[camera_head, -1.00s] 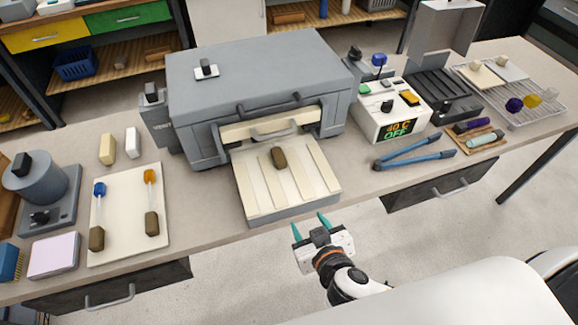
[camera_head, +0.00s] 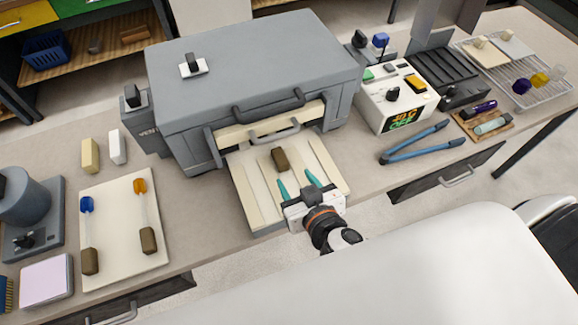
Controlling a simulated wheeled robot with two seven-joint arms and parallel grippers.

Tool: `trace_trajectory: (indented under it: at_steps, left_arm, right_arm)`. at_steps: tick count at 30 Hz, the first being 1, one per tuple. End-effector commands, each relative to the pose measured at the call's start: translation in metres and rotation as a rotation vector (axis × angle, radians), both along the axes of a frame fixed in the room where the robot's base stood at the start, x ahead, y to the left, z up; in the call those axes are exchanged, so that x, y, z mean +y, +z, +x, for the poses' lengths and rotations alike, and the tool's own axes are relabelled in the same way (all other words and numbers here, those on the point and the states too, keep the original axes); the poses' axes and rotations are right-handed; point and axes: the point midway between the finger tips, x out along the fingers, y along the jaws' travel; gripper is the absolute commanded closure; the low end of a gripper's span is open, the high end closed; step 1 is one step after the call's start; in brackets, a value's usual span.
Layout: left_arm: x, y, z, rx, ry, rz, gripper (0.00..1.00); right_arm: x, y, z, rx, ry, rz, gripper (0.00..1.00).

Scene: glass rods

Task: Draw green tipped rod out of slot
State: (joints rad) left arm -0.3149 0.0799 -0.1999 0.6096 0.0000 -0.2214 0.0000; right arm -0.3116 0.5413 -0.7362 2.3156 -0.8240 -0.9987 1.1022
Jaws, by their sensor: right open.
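A cream slotted tray (camera_head: 245,192) sticks out of the front of the grey furnace-like box (camera_head: 245,75). A brown block-shaped handle (camera_head: 279,159) lies in one of its slots, close to the box's mouth. No green tip shows on it; its far end cannot be made out. My right gripper (camera_head: 298,184) is open and empty, its teal fingers over the tray, a little in front and to the right of the brown handle. I cannot tell whether it touches the tray. My left gripper is out of view.
A cream board (camera_head: 123,240) at left holds a blue-tipped rod (camera_head: 88,225) and an orange-tipped rod (camera_head: 145,210). Blue tongs (camera_head: 415,146) lie right of the tray. A control box (camera_head: 396,95) stands behind them. The bench is clear between board and tray.

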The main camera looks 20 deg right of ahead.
Motion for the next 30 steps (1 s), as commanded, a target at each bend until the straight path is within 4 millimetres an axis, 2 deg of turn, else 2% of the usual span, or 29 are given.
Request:
trace_trajectory:
  at_steps: [6,15,21,30]
  left_arm:
    - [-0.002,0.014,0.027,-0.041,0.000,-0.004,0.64]
    - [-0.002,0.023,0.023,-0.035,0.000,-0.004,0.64]
    - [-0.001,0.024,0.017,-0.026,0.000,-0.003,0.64]
    - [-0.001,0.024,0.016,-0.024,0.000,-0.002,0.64]
  right_arm:
    - [0.001,-0.012,0.038,-0.003,0.000,-0.004,0.49]
    - [0.003,-0.033,0.084,-0.001,-0.001,-0.003,0.49]
    - [0.003,-0.039,0.097,0.000,0.000,-0.001,0.49]
    - [0.003,-0.041,0.099,0.000,0.000,0.000,0.49]
